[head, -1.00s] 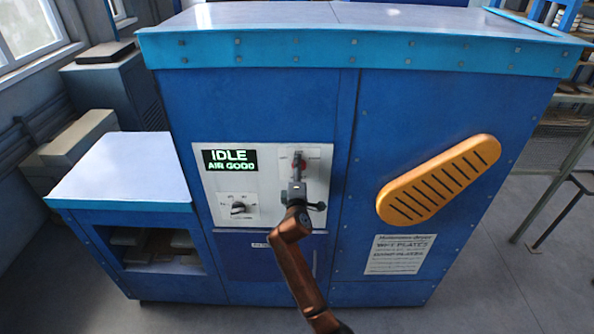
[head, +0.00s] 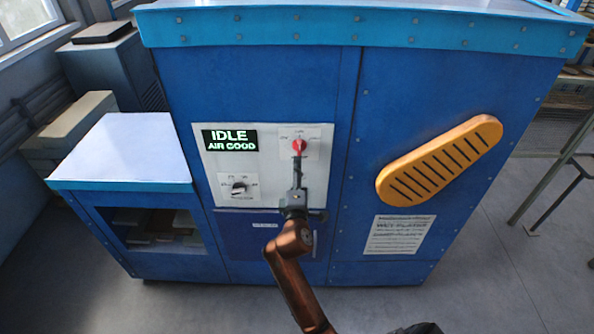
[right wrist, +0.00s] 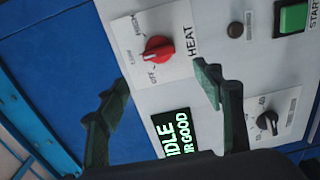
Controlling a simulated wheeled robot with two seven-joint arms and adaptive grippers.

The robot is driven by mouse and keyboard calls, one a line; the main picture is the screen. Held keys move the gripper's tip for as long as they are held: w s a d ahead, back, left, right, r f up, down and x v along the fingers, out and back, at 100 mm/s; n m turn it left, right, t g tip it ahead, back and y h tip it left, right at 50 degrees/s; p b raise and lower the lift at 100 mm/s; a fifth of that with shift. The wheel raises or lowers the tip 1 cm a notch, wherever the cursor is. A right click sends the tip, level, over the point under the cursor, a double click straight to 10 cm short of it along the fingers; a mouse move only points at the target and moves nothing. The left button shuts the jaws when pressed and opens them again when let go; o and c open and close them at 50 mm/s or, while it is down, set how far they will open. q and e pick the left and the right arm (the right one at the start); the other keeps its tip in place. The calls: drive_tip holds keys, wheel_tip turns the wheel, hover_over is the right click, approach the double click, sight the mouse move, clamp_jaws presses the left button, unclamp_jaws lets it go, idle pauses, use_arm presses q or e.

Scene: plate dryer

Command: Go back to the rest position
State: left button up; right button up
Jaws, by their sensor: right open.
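My right gripper (head: 298,172) is in front of the white control panel (head: 215,165) of the blue dryer cabinet (head: 250,95). It sits just below the red heat knob (head: 299,146) in the head view. In the right wrist view its two fingers are spread wide with nothing between them, so the gripper (right wrist: 162,85) is open and empty. The red knob (right wrist: 158,50) shows whole there, past the fingertips and apart from them. My left gripper is not in view.
The display (head: 230,139) reads IDLE, AIR GOOD. A black knob (head: 239,188) is below it. A green start button (right wrist: 291,17) shows in the wrist view. A yellow slotted handle (head: 440,160) sticks out at right. A low side table (head: 125,150) stands left. Floor in front is clear.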

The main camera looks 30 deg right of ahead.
idle(0.3)
drive_tip(key=a+f+g+y+b, duration=0.2)
drive_tip(key=f+y, duration=0.1)
drive_tip(key=f, duration=1.6)
drive_tip(key=a+f+g+y+b, duration=0.1)
drive_tip(key=a+f+g+y, duration=0.15)
drive_tip(key=f, duration=1.65)
drive_tip(key=s+a+f+m+g+y+b, duration=0.1)
drive_tip(key=s+f, duration=0.3)
drive_tip(key=f, duration=0.4)
drive_tip(key=s+f+g+y+b, duration=0.1)
drive_tip(key=s+f, duration=0.2)
drive_tip(key=f, duration=0.6)
drive_tip(key=s+f+m+g+y+b, duration=0.15)
drive_tip(key=s+f+m+g, duration=0.25)
drive_tip(key=s+f, duration=1.75)
drive_tip(key=s+f+m+g+b, duration=0.1)
drive_tip(key=s+f, duration=0.3)
drive_tip(key=s, duration=0.6)
drive_tip(key=s+d+f+m+g+b, duration=0.1)
drive_tip(key=s+f, duration=0.3)
drive_tip(key=s, duration=0.6)
drive_tip(key=s+f+m+g, duration=0.1)
drive_tip(key=s+f+m, duration=0.2)
drive_tip(key=s, duration=0.7)
wheel_tip(320, 180, down, 2)
drive_tip(key=shift+d+f+g+b, duration=0.1)
drive_tip(key=shift+d+g+b, duration=0.2)
drive_tip(key=shift+g+b, duration=0.1)
